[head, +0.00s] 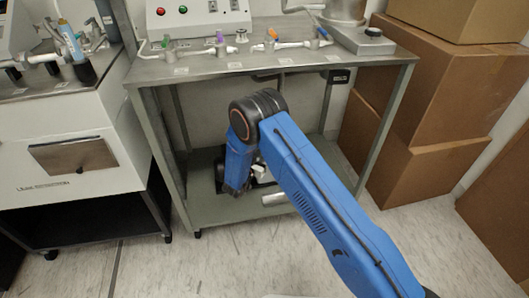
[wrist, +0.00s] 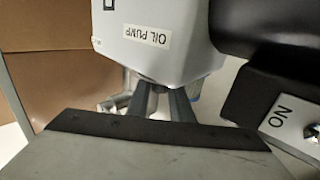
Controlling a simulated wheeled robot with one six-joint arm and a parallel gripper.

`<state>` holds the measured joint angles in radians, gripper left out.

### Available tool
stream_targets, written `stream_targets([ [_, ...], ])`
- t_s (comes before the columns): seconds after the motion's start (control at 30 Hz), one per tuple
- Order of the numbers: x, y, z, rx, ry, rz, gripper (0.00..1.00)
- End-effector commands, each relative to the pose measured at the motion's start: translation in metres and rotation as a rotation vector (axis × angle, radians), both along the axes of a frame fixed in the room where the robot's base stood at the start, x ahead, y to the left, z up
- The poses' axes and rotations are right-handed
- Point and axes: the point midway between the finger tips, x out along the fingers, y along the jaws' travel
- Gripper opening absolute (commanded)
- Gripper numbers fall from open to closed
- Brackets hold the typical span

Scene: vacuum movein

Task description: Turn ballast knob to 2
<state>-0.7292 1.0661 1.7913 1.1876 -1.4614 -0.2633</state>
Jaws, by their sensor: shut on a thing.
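In the head view my blue arm reaches under the steel bench (head: 290,62) and covers most of the pump and my gripper.
A pale ribbed piece with a blue edge (wrist: 199,88) is close by. Bench legs flank the arm; cardboard boxes (head: 405,95) stand at the right.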

Motion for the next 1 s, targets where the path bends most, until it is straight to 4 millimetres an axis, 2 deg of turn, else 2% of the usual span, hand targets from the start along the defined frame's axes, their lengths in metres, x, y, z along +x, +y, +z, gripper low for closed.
stream_targets([
  [0.4,0.000,0.000,0.000,-0.001,0.000,-0.005,0.00],
  [0.43,0.000,0.000,0.000,-0.001,0.000,-0.005,0.27],
  [0.5,0.000,0.000,0.000,-0.001,0.000,-0.005,0.39],
  [0.83,-0.002,0.001,0.000,0.000,0.000,-0.004,0.39],
  [1.0,-0.017,0.009,0.000,0.000,0.000,-0.004,0.39],
])
